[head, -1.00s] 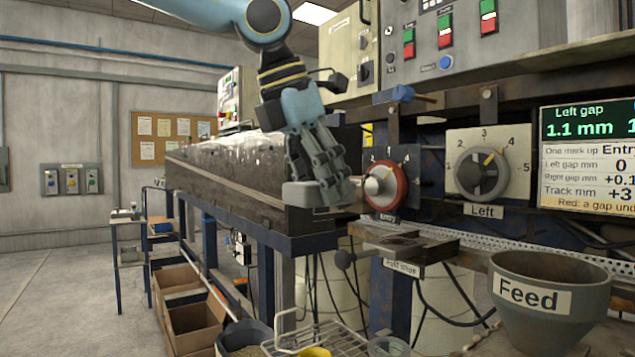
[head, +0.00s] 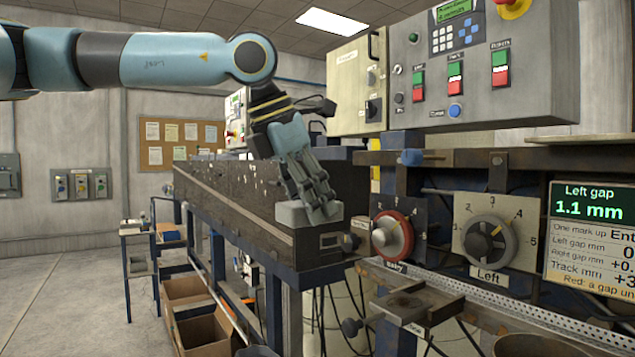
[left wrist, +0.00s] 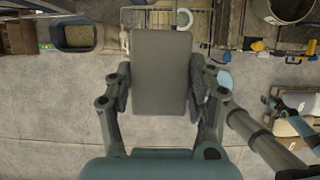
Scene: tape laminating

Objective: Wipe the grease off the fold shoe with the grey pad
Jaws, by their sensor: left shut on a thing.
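My left gripper (head: 316,203) is shut on the grey pad (head: 291,214), in front of the near end of the long dark machine housing. In the left wrist view the pad (left wrist: 162,72) is a flat grey block between the two fingers (left wrist: 162,88). The fold shoe (head: 408,303) is a dark metal piece low on the machine front, right of and below the pad and apart from it. Grease on it cannot be made out at this size.
The red Entry dial (head: 392,234) and the Left dial (head: 488,242) stick out above the fold shoe. The Feed hopper (head: 535,346) is at the lower right. Cardboard boxes (head: 205,335) stand at lower left.

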